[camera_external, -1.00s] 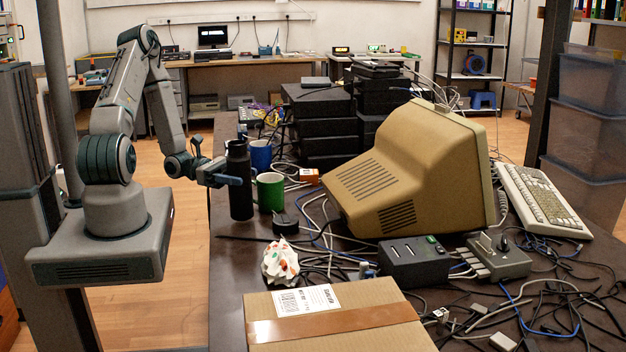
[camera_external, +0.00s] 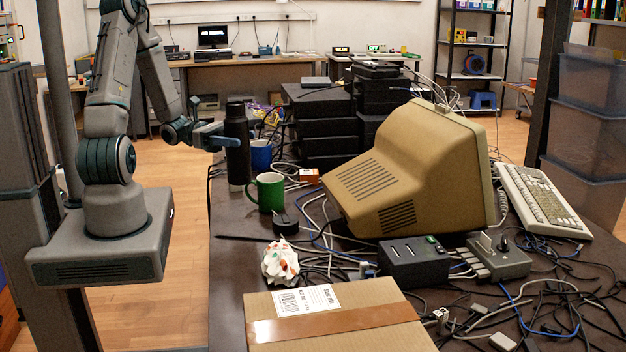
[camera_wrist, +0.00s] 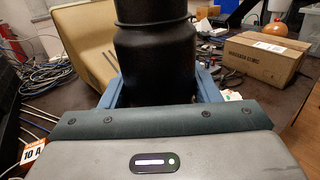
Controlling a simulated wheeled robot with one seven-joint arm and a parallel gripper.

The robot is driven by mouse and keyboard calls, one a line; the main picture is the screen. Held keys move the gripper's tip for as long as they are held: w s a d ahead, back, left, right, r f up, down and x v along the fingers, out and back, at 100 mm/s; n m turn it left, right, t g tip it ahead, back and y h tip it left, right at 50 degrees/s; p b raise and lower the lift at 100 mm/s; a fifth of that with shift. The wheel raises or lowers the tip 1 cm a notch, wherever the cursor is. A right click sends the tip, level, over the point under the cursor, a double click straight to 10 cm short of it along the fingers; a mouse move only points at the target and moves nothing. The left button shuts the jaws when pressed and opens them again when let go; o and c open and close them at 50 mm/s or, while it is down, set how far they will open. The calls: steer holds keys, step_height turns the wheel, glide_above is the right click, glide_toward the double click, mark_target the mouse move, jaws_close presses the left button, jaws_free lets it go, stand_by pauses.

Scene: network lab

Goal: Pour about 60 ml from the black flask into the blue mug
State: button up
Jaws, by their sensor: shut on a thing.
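The black flask (camera_external: 237,150) is upright, and my gripper (camera_external: 222,142) is shut around its body. The flask is raised, its base appearing above where it stood on the dark table (camera_external: 226,285). In the wrist view the flask (camera_wrist: 155,65) fills the top middle between the two blue fingers (camera_wrist: 155,92); its top is cut off. The blue mug (camera_external: 261,154) stands just right of the flask, behind the green mug (camera_external: 270,192), which partly hides it. The inside of the blue mug cannot be seen.
A beige monitor (camera_external: 410,170) stands right of the mugs, with stacked black boxes (camera_external: 326,125) behind. Cables, a black adapter box (camera_external: 414,264) and a keyboard (camera_external: 541,198) clutter the right. A crumpled white paper (camera_external: 280,263) and a cardboard box (camera_external: 335,325) lie in front.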

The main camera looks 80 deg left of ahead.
steer(key=shift+r, duration=0.4)
steer(key=w+a+b, duration=0.2)
steer(key=a+b, duration=0.5)
steer(key=a, duration=0.8)
steer(key=w+a+b, duration=0.3)
steer(key=a+b, duration=0.4)
steer(key=a, duration=0.7)
step_height(320, 180, down, 11)
steer(key=shift+a+f, duration=0.1)
